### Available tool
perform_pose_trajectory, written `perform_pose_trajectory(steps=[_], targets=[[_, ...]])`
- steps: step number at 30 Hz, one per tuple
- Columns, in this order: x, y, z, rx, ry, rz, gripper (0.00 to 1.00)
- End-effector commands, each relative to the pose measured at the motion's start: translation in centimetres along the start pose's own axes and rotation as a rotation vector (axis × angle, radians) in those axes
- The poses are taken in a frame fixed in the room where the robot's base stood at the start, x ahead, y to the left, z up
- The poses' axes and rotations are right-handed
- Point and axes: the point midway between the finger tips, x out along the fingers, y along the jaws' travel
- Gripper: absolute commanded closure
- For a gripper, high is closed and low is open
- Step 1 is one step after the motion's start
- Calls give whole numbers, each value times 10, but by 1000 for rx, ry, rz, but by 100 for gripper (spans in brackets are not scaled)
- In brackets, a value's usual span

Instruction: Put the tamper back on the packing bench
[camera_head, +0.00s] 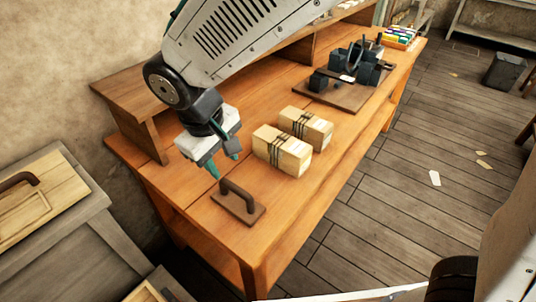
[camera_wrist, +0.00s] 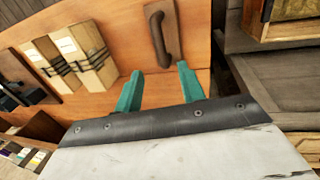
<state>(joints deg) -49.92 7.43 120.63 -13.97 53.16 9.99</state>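The tamper (camera_head: 238,202), a dark brown flat plate with an arched handle, lies base down on the orange-brown wooden bench (camera_head: 292,222) near its front left end. It also shows at the top of the wrist view (camera_wrist: 155,32), beyond my fingertips. My gripper (camera_head: 226,164) is open and empty, its teal fingers apart. It hangs above the bench, just behind and left of the tamper in the head view, and does not touch it. In the wrist view my fingers (camera_wrist: 160,70) point toward the tamper with a gap between.
Two strapped pale blocks (camera_head: 283,148) lie right of the tamper. Farther back stands a dark press on a board (camera_head: 352,98), with colourful small items (camera_head: 398,38) at the far end. A raised shelf (camera_head: 130,95) runs along the wall. A grey cabinet (camera_head: 75,240) stands left.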

Motion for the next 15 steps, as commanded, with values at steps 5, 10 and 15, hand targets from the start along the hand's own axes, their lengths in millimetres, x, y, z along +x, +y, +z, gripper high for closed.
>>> perform_pose_trajectory(steps=[5, 10, 15], targets=[[0, 0, 0, 1, 0, 0, 60], [-12, 29, 20, 67, 0, -10, 60], [-40, 98, 94, 262, -5, -40, 60]])
